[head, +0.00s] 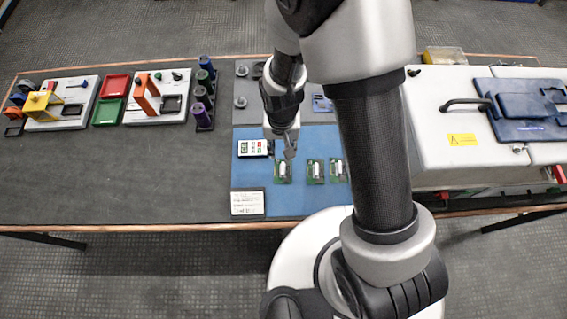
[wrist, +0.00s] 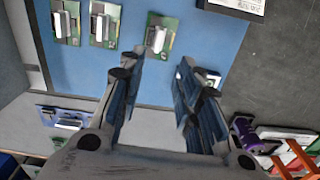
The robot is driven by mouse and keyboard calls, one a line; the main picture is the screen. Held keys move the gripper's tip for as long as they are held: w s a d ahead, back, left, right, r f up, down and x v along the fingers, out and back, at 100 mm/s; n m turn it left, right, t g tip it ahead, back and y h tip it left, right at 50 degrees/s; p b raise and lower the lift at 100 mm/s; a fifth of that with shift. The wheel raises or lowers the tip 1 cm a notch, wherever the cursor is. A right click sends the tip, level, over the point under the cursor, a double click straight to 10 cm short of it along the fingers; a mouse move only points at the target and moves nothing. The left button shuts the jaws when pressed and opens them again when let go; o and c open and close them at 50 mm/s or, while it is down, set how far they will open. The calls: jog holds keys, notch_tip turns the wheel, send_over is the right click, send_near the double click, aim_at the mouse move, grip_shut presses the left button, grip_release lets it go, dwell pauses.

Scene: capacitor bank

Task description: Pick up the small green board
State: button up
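Three small green boards, each with a pale cylinder-like part on it, lie in a row on the blue mat (head: 265,184). The left one (head: 283,171) is nearest my gripper (head: 290,153); the middle one (head: 315,171) and the right one (head: 337,170) lie further right, the right one partly covered by my arm. In the wrist view, the nearest board (wrist: 160,34) lies just beyond the fingertips, roughly centred between them. My gripper (wrist: 160,66) is open and empty, pointing down above the mat. I see no contact with a board.
A white printed card (head: 247,203) lies at the mat's front left. Purple and dark cups (head: 203,95) stand further left. A large white case (head: 450,140) stands right. The table's front left is clear.

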jog(key=b, duration=0.3)
send_over(283, 168)
notch_tip(283, 168, down, 9)
jog(key=shift+s+a+f, duration=0.1)
jog(key=shift+a, duration=0.05)
notch_tip(283, 168, down, 5)
jog(key=shift+b, duration=0.85)
jog(key=shift+c, duration=0.3)
grip_shut()
